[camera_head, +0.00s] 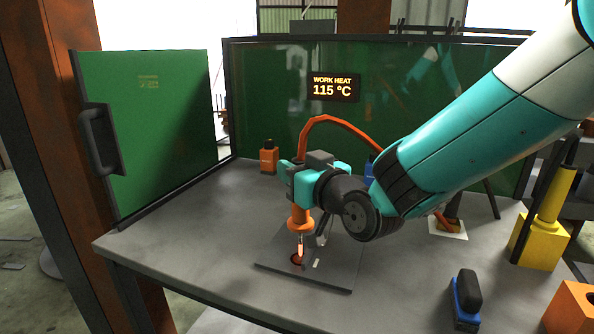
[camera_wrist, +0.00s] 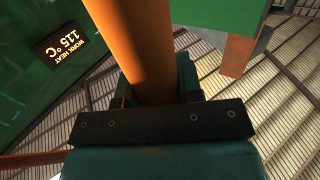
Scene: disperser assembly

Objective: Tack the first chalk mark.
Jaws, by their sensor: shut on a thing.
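My gripper (camera_head: 299,190) is shut on an orange torch (camera_head: 299,219). The torch points down, with a glowing orange-red tip above the dark flat plate (camera_head: 335,279) on the bench. In the wrist view the torch's orange body (camera_wrist: 146,45) runs up between the jaws of my gripper (camera_wrist: 150,92). A dark round spot with a reddish edge (camera_head: 297,260) shows on the plate under the tip. A small pale mark (camera_head: 317,263) is just right of it. I cannot tell whether the tip touches the plate. My arm hides part of the plate's back.
A sign (camera_head: 333,88) reads WORK HEAT 115 °C. An orange cable (camera_head: 345,122) arcs from the torch. A blue-and-black tool (camera_head: 467,297), a yellow stand (camera_head: 540,243) and an orange block (camera_head: 572,308) are at right. The bench's left is clear.

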